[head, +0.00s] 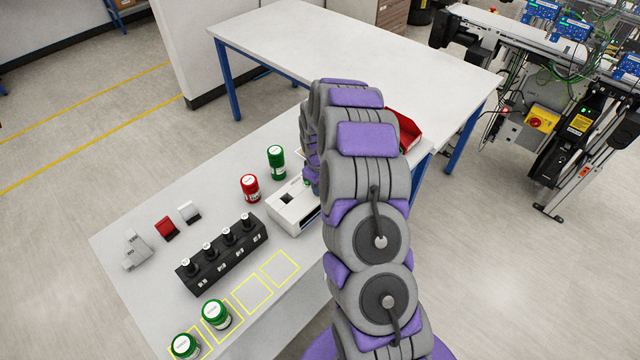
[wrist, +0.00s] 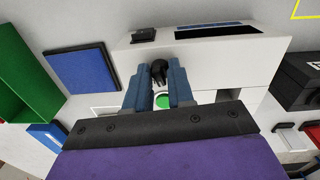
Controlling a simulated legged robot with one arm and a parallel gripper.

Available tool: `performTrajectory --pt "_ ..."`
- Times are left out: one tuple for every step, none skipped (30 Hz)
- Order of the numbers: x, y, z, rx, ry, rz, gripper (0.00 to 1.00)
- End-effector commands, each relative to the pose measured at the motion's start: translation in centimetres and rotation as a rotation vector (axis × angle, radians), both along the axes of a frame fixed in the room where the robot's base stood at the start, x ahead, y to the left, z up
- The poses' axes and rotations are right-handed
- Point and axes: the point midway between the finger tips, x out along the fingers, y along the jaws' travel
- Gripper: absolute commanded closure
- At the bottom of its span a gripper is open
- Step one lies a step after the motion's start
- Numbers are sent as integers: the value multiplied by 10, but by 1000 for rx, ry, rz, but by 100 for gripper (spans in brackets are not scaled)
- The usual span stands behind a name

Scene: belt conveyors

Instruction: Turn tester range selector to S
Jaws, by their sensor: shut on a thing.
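The tester is a white box (head: 290,207) on the bench in the head view, partly hidden behind my arm. In the wrist view, the tester (wrist: 228,65) fills the upper middle, with a dark strip on its top. Its black selector knob (wrist: 159,75) sits between the fingertips of my gripper (wrist: 160,68), which is shut on it. A green round button (wrist: 164,102) shows between the fingers, nearer the palm. The range letters and the knob's pointer cannot be made out. In the head view, the fingertips and knob are hidden by my arm.
A black block with several posts (head: 222,254) stands left of the tester. A red jar (head: 250,187) and a green jar (head: 276,162) stand close behind it. A red bin (head: 407,131) is behind my arm. A blue square pad (wrist: 80,66) lies beside the tester.

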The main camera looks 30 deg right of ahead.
Motion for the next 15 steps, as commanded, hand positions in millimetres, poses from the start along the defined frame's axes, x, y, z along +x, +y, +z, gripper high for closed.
performTrajectory --pt "3 0 3 -2 -10 35 100" --pt "4 0 3 -3 -10 58 100" --pt "4 0 3 -3 -10 85 100" --pt "4 0 3 -3 -10 105 100" --pt "4 0 3 -3 -11 125 100" --pt "4 0 3 -4 -11 147 100" --pt "4 0 2 -4 -11 164 100" --pt "4 0 2 -4 -11 178 100" --pt "4 0 2 -4 -11 197 100" --pt "4 0 2 -4 -11 209 100" --pt "4 0 2 -4 -11 220 100" --pt "4 0 2 -4 -11 233 100" --pt "4 0 2 -4 -11 242 100" --pt "4 -1 2 -4 -11 250 100" --pt "4 -1 2 -4 -11 259 100"
